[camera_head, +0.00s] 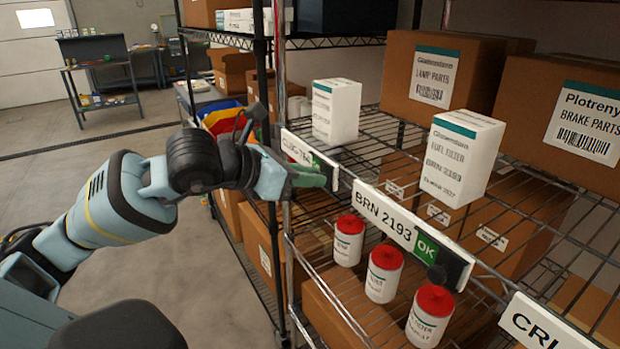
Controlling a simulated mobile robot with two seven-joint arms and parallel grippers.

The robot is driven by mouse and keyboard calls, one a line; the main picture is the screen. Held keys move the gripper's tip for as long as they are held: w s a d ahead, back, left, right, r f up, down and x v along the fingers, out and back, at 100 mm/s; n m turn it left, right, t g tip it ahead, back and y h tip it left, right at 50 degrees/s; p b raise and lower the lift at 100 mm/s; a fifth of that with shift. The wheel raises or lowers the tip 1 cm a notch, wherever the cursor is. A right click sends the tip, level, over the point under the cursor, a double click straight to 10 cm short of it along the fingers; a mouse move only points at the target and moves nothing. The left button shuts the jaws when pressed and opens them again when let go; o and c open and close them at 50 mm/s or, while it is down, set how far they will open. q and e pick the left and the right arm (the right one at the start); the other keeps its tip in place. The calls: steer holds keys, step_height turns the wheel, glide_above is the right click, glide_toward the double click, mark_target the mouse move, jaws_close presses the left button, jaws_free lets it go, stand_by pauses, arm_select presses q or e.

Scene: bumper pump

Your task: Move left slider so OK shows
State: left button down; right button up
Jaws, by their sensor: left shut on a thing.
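The left label plate (297,149) is a white strip on the shelf's front edge, its lettering partly covered. A green patch (317,161) shows at its right part, just above my fingers; no full OK can be read there. My left gripper (316,178) reaches in from the left with greenish fingers, shut at the right part of this plate. It seems to hold the left slider's knob, which the fingers hide. A second plate (388,217) reads BRN 2193 with a green OK (426,247) and a dark slider knob (436,275) to its right. My right gripper is not in view.
White boxes (336,110) and a fuel filter box (460,158) stand on the wire shelf, with cardboard boxes (440,70) behind. Red-capped white cans (383,275) stand below. A third plate (540,325) is at lower right. Open floor lies left.

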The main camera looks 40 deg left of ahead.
arm_select(q)
steer(key=shift+d, duration=0.2)
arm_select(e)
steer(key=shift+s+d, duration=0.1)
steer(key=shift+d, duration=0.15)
arm_select(q)
steer(key=shift+f, duration=0.1)
steer(key=c, duration=1.3)
jaws_free()
steer(key=shift+s, duration=0.1)
steer(key=shift+o, duration=0.2)
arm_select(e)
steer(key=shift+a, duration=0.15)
arm_select(q)
steer(key=shift+a, duration=0.1)
steer(key=b+v, duration=0.1)
steer(key=v, duration=0.6)
steer(key=shift+s, duration=0.3)
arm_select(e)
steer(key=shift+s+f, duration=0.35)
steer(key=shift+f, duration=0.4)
